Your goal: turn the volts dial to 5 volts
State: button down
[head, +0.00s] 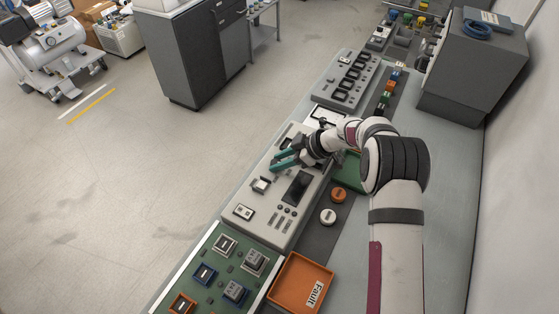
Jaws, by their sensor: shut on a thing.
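A light grey instrument panel (250,228) with a dark screen (298,186) and several buttons lies on the bench. My gripper (276,161) is over the upper part of this panel, with its teal fingers pointing left. The fingers are shut on what appears to be the volts dial. The dial is mostly hidden between them. Its pointer and any scale marks are too small or covered to read.
An orange tray (317,269) marked "Fault" sits at the front of the bench. Beside it is a green board (218,275) with several switches. Orange (338,195) and white (328,216) round pieces lie right of the panel. Another grey panel (346,80) stands beyond my gripper.

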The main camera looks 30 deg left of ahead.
jog(key=n+g, duration=0.1)
jog(key=n, duration=0.1)
jog(key=n+g+h, duration=0.1)
jog(key=n+g, duration=0.1)
jog(key=shift+w+a+n+h, duration=0.15)
jog(key=shift+n+h, duration=0.15)
jog(key=shift+n, duration=0.1)
jog(key=shift+n+g, duration=0.3)
jog(key=shift+g, duration=0.1)
jog(key=c, duration=0.5)
grip_release()
notch_tip(320, 180, up, 4)
jog(key=shift+f, duration=0.1)
jog(key=d+r, duration=0.2)
jog(key=d, duration=0.1)
jog(key=w+d+r, duration=0.1)
jog(key=d+r, duration=0.2)
jog(key=d, duration=0.1)
jog(key=w+d+r, duration=0.1)
jog(key=d+r, duration=0.1)
jog(key=d, duration=0.2)
jog(key=shift+d+r, duration=0.15)
jog(key=shift+d, duration=0.1)
